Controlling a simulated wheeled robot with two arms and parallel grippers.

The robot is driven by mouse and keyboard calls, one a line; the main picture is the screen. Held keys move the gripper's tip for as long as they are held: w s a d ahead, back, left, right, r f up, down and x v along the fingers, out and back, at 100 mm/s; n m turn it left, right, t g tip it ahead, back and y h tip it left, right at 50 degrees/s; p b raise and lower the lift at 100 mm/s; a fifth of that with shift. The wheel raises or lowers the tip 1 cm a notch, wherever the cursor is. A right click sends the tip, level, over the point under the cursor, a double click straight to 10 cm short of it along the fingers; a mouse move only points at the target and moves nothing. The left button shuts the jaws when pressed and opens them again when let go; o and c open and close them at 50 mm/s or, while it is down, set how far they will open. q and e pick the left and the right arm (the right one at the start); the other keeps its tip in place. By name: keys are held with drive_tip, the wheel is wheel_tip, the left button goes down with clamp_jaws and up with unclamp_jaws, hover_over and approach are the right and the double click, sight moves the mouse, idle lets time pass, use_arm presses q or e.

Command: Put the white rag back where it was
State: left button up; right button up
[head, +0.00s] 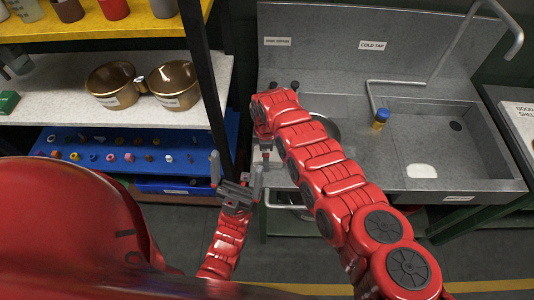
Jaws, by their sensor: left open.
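A small white flat thing, which looks like the white rag (421,171), lies on the grey sink unit near the front edge of the right basin. My left gripper (237,170) is open and empty, its fingers pointing up, in front of the gap between the shelf and the sink unit. It is well to the left of the white thing and apart from it. My right arm reaches across the left part of the sink unit.
Two brass pots (175,86) stand on the white shelf. A blue tray (120,165) with several small parts is below. A black post (207,80) rises between shelf and sink.

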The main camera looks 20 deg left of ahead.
drive_tip(key=shift+d+r+p, duration=0.2)
drive_tip(key=shift+r+p, duration=0.1)
drive_tip(key=shift+r, duration=0.1)
wheel_tip(320, 180, up, 12)
drive_tip(key=b, duration=0.2)
drive_tip(key=shift+f, duration=0.2)
drive_tip(key=shift+a, duration=0.1)
